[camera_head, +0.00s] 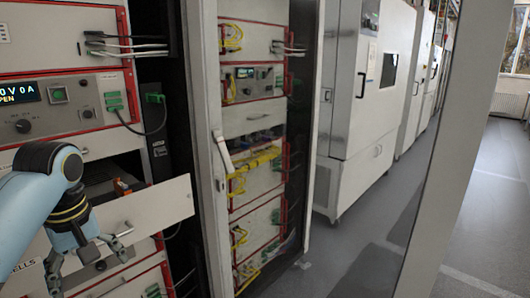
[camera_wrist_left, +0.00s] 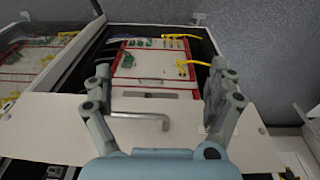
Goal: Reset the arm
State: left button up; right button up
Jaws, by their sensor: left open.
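My left arm (camera_head: 50,190) comes in from the left in the head view, and its gripper (camera_head: 108,252) hangs just in front of the white drawer front (camera_head: 155,207). In the left wrist view the gripper (camera_wrist_left: 163,85) has its two fingers spread wide. A metal bar handle (camera_wrist_left: 145,117) on a pale panel shows between and below the fingertips. No object is seen held. Whether a finger touches the panel cannot be told. My right gripper is in neither view.
The drawer stands pulled out of the red-edged rack (camera_head: 70,100), with dark and orange items (camera_head: 122,186) behind its front. White chambers (camera_head: 365,90) line the aisle, and the grey floor (camera_head: 350,250) is clear.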

pick_arm(q)
jog(key=s+d+m+t, duration=0.35)
jog(key=s+m, duration=0.65)
jog(key=s, duration=1.4)
notch_tip(320, 180, down, 40)
jog(key=s+a+g+b, duration=0.2)
jog(key=b, duration=1.1)
jog(key=s+f+b, duration=0.3)
jog(key=s+f, duration=0.3)
jog(key=f, duration=0.3)
jog(key=s+f+g+b, duration=0.1)
jog(key=s+f+b, duration=0.3)
jog(key=f, duration=0.5)
jog(key=s+f+b, duration=0.4)
jog(key=s+f, duration=0.4)
jog(key=f, duration=0.1)
jog(key=shift+s+a+f, duration=0.25)
jog(key=shift+s+a, duration=0.1)
jog(key=shift+a, duration=0.1)
jog(key=shift+g, duration=0.35)
